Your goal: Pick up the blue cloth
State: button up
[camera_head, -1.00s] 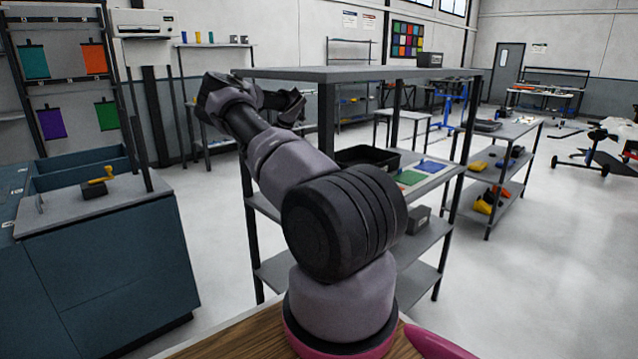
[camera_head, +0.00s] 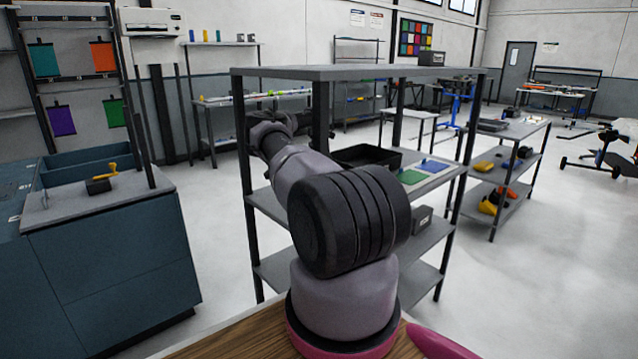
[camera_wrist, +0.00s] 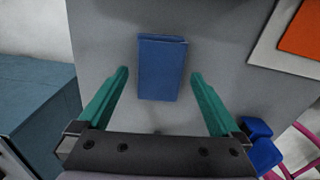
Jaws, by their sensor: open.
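A blue cloth (camera_wrist: 162,68), folded into a small rectangle, lies on a grey surface (camera_wrist: 215,45) in the wrist view. My gripper (camera_wrist: 160,74) is open, with its two teal fingers spread to the left and right of the cloth. The fingertips are apart from the cloth, with a gap on each side, and nothing is held. How high they are above the surface I cannot tell. In the head view my arm's end is at the near shelf, and the fingers and this cloth cannot be made out.
The near shelf unit (camera_head: 355,73) has a top board and dark posts close to my arm. A black tray (camera_head: 366,157) and a green sheet (camera_head: 411,176) lie on its middle level. An orange panel (camera_wrist: 302,33) shows in the wrist view. A blue-green cabinet (camera_head: 113,262) stands left.

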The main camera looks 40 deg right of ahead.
jog(key=shift+w+f, duration=0.1)
jog(key=shift+f, duration=0.7)
jog(key=c, duration=1.2)
jog(key=shift+o, duration=0.2)
jog(key=shift+r, duration=0.85)
notch_tip(320, 180, up, 2)
jog(key=shift+r, duration=0.1)
jog(key=s, duration=0.6)
jog(key=s+d, duration=0.1)
jog(key=s, duration=1.1)
jog(key=shift+d+f, duration=0.15)
jog(key=shift+f, duration=0.05)
jog(key=o, duration=0.5)
jog(key=c, duration=0.4)
